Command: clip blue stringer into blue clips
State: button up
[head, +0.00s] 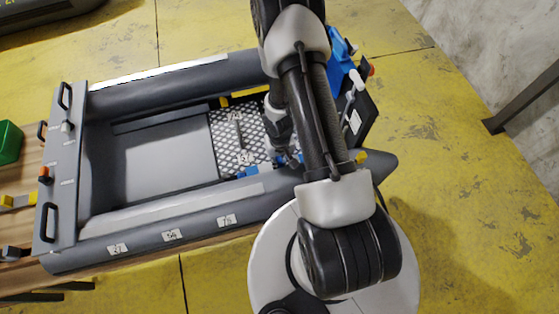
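A grey inflatable boat (165,210) lies across the view. A small blue piece (248,172) shows on the boat's floor along the near tube, just left of my gripper; it may be part of the blue stringer or a clip, and I cannot tell which. My gripper (287,160) is low inside the boat, over the right end of the patterned floor panel (225,130). My arm covers much of this area, so the fingers, any contact with the blue piece and the other blue parts are not clear.
A yellow strip (245,97) lies along the far tube. A bright blue object (340,62) stands by the boat's right end. A green bin (9,142) is at the left edge. My arm passes over the right part of the boat; the left floor (165,160) is clear.

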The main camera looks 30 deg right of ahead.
jog(key=o, duration=0.5)
jog(key=shift+o, duration=0.2)
